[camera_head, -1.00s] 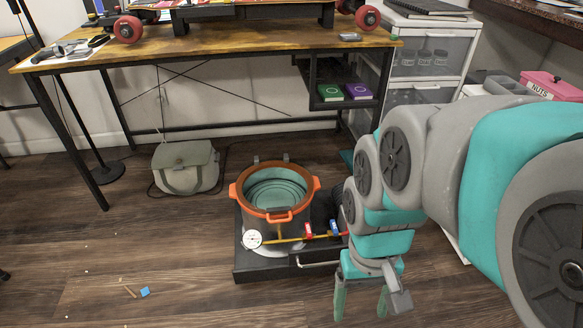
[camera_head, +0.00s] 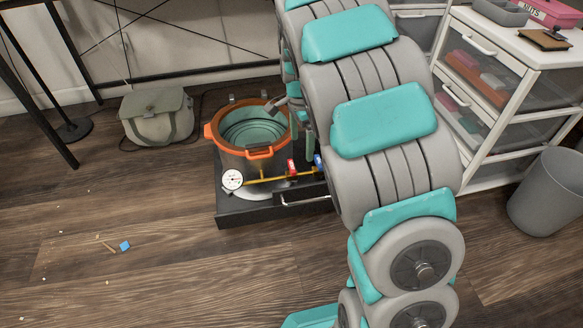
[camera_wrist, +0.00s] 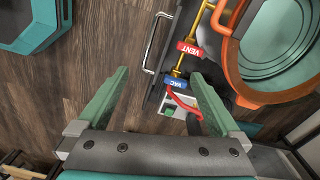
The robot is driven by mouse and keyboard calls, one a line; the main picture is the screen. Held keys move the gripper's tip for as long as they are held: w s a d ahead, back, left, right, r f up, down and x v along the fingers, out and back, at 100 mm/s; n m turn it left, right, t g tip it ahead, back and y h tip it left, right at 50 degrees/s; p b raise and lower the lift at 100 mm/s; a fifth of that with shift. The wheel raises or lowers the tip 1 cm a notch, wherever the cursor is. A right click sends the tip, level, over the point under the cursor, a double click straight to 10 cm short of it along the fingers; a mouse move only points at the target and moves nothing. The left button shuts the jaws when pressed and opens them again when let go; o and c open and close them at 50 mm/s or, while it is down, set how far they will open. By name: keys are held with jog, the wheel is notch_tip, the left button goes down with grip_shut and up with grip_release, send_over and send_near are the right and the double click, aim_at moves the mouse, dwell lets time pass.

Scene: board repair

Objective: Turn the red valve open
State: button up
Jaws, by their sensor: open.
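The red valve (camera_head: 291,166), a small red handle, sits on a brass pipe in front of an orange-rimmed pot (camera_head: 251,155). In the wrist view the red valve (camera_wrist: 190,49) reads VENT. A blue valve (camera_wrist: 174,84) marked VAC is lower on the same pipe, and it also shows in the head view (camera_head: 318,161) beside my arm. My gripper (camera_wrist: 160,76) is open and empty, its green fingers wide apart. The blue valve appears between the fingertips in the picture; the red one lies beyond them. I see no contact. In the head view my arm hides most of the gripper.
The pot stands on a low black base (camera_head: 235,214) with a silver handle (camera_wrist: 156,42) on its front. A round gauge (camera_head: 232,180) is at the pipe's left end. A bag (camera_head: 157,116) is left of the pot. A drawer unit (camera_head: 500,95) and grey bin (camera_head: 548,195) stand right. Floor at left is mostly clear.

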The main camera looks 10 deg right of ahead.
aim_at(292, 165)
jog(key=w+f+m, duration=0.1)
jog(key=w+f, duration=0.1)
jog(key=w+a+f+b, duration=0.1)
jog(key=w+f, duration=0.1)
jog(key=w+f+m, duration=0.1)
jog(key=w+f, duration=0.1)
jog(key=shift+a+f+m, duration=0.15)
jog(key=shift+f+m, duration=0.15)
jog(key=shift+f, duration=0.1)
notch_tip(292, 165, down, 8)
jog(key=shift+r+b, duration=0.2)
jog(key=shift+b, duration=0.55)
jog(key=c, duration=1.2)
jog(key=shift+c, duration=0.2)
